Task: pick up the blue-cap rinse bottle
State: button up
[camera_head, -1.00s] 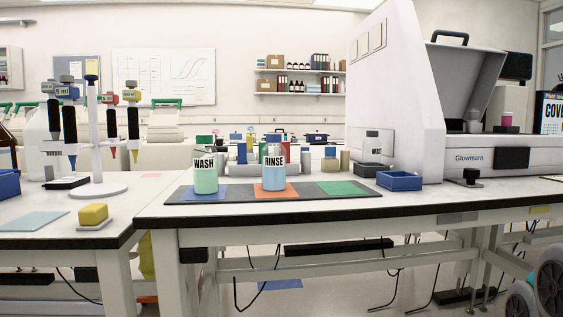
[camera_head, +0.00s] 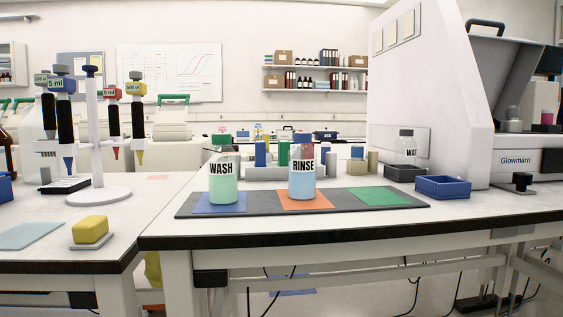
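The rinse bottle (camera_head: 302,180) stands upright on the orange square (camera_head: 306,204) of a dark mat on the bench. It is clear with pale blue liquid, a "RINSE" label and a blue cap. The wash bottle (camera_head: 223,182), with a green cap and green liquid, stands to its left on a blue square (camera_head: 203,205). My gripper is not in view.
The green square (camera_head: 380,196) of the mat (camera_head: 253,209) is bare. A blue tray (camera_head: 443,187) and a white machine (camera_head: 428,90) stand to the right. Small blocks and bottles stand behind the mat. A pipette stand (camera_head: 100,194) and yellow sponge (camera_head: 90,230) are at left.

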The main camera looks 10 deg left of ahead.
aim_at(301, 157)
jog(key=i+j+u, duration=0.3)
jog(key=i+u, duration=0.3)
jog(key=k+j+z, duration=0.6)
jog(key=k+z, duration=0.15)
jog(key=k, duration=0.15)
jog(key=k+j+z, duration=0.15)
jog(key=k+z, duration=0.25)
jog(key=k, duration=0.05)
